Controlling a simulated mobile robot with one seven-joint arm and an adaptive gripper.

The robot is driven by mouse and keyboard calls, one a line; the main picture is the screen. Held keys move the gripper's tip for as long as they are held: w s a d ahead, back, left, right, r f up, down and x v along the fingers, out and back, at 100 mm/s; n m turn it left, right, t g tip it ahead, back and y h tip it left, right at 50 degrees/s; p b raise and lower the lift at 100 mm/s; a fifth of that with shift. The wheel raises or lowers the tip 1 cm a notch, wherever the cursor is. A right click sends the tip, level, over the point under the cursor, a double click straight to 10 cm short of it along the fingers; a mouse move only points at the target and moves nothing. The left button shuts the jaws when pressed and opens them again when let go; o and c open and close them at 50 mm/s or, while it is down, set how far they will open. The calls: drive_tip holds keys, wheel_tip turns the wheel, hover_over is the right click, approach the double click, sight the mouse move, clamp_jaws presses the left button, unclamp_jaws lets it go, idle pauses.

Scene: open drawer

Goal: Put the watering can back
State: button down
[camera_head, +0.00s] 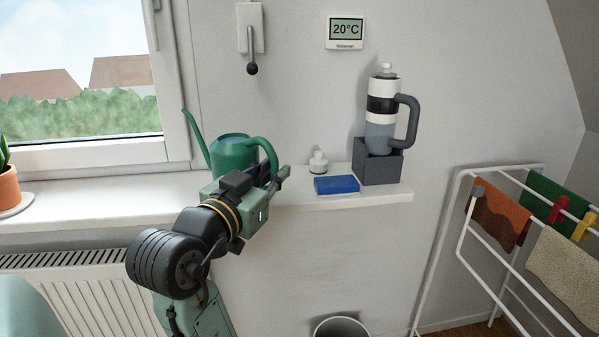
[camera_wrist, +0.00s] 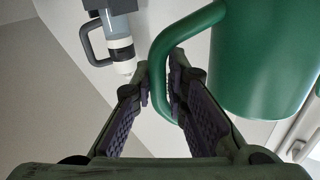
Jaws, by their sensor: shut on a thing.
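The green watering can (camera_head: 232,153) is upright at the window sill (camera_head: 110,196), its thin spout pointing up to the left and its handle to the right. In the wrist view its body (camera_wrist: 262,60) fills the right side. My gripper (camera_head: 270,176) is at the handle side of the can. In the wrist view my gripper (camera_wrist: 163,88) has its fingers on both sides of the green handle (camera_wrist: 158,75) and is shut on it. My gripper and arm hide the can's lower part, so I cannot tell if its base touches the sill.
A potted plant (camera_head: 8,188) stands far left. A drying rack (camera_head: 450,225) stands right; a bin (camera_head: 341,326) is below.

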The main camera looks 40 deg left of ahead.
drive_tip(key=shift+w+a+f+p, duration=0.4)
drive_tip(key=shift+w+f+p, duration=0.3)
drive_tip(key=shift+w, duration=1.45)
drive_tip(key=shift+w+a+f+p, duration=0.55)
drive_tip(key=shift+w+f, duration=0.25)
drive_tip(key=shift+w, duration=1.3)
drive_tip(key=shift+w+a+f+p, duration=0.3)
drive_tip(key=shift+w+f+p, duration=0.45)
drive_tip(key=shift+w, duration=1.4)
drive_tip(key=shift+f, duration=0.1)
drive_tip(key=c, duration=2.1)
unclamp_jaws()
drive_tip(key=shift+f+b, duration=0.25)
drive_tip(key=shift+b, duration=0.05)
drive_tip(key=o, duration=0.5)
drive_tip(key=shift+r, duration=0.1)
